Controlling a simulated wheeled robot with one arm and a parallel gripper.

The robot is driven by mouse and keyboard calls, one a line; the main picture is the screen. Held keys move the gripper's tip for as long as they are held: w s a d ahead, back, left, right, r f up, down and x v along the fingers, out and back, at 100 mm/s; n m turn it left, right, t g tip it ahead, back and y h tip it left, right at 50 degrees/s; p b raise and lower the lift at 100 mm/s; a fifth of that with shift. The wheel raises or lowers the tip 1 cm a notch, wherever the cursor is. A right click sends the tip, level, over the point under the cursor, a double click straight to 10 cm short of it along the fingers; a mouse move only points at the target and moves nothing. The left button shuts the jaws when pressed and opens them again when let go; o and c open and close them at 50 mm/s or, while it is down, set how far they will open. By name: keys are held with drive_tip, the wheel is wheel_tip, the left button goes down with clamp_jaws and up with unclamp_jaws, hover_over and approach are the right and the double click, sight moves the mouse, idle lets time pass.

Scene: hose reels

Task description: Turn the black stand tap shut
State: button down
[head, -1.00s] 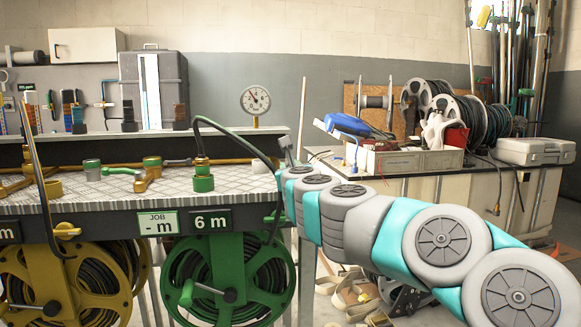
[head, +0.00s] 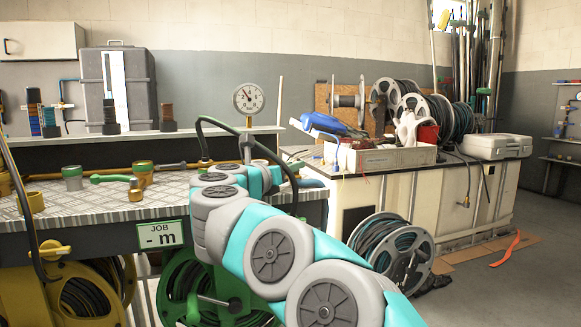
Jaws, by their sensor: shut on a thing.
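My arm reaches from the lower right over the bench. My gripper (head: 246,149) is at its far end, small and seen from behind at the right part of the bench. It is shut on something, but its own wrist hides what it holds. I cannot make out a black stand tap; it may be behind my arm. A black hose (head: 224,124) arches up from the bench and over my gripper, then down to the right. A yellow tap (head: 55,249) shows on the yellow reel stand (head: 62,300) at the lower left.
The bench (head: 105,199) holds brass and green fittings (head: 143,172). A pressure gauge (head: 249,98) stands behind it. A green reel (head: 185,290) is below, partly hidden by my arm. A grey reel (head: 393,252) stands right of my arm. Open floor lies at right.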

drive_tip(key=shift+w+a+r+m+g+h+p, duration=0.1)
drive_tip(key=shift+m+g+h+p, duration=0.45)
drive_tip(key=shift+h, duration=0.3)
drive_tip(key=shift+w+a+r+m+g+h+p, duration=0.1)
drive_tip(key=shift+m+g+h+p, duration=0.25)
drive_tip(key=shift+m+g+h, duration=0.35)
drive_tip(key=shift+f+m+g+h+p, duration=0.1)
drive_tip(key=shift+m+g+h+p, duration=0.25)
drive_tip(key=shift+m+h, duration=0.3)
drive_tip(key=c, duration=0.8)
unclamp_jaws()
drive_tip(key=shift+c, duration=0.2)
drive_tip(key=shift+b+v, duration=0.8)
drive_tip(key=shift+v, duration=3.1)
drive_tip(key=shift+c, duration=0.2)
